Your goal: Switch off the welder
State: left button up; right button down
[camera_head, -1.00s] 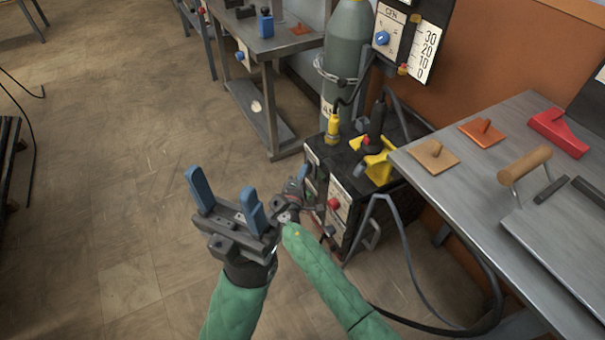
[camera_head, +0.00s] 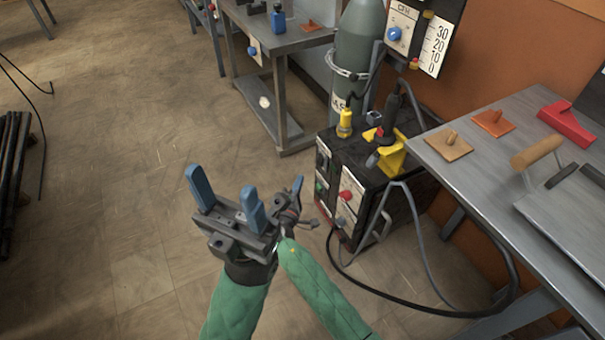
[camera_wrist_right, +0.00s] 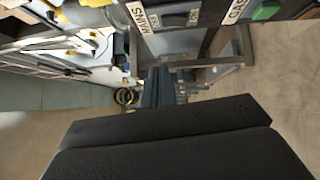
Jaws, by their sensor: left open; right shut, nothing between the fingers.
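The welder (camera_head: 395,182) is a black box on the floor beside the bench, with pale control panels on its front. A red knob (camera_head: 346,195) and a green button (camera_head: 321,186) show there. In the right wrist view, a MAINS label (camera_wrist_right: 136,14), a GAS label (camera_wrist_right: 236,10) and a green button (camera_wrist_right: 266,10) show at the top; the switch position is not readable. My right gripper (camera_head: 298,184) is shut and empty, left of the welder front and apart from it, partly hidden by my left gripper. My left gripper (camera_head: 224,186) is open and empty, further left.
A grey gas cylinder (camera_head: 358,50) stands behind the welder. A metal bench (camera_head: 475,185) with several tools is at right. A black cable (camera_head: 400,308) loops on the floor before the welder. The floor (camera_head: 120,200) at left is largely clear.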

jog(key=shift+r+v, duration=0.15)
jog(key=shift+v, duration=0.55)
jog(key=shift+r+v, duration=0.15)
jog(key=shift+v, duration=0.5)
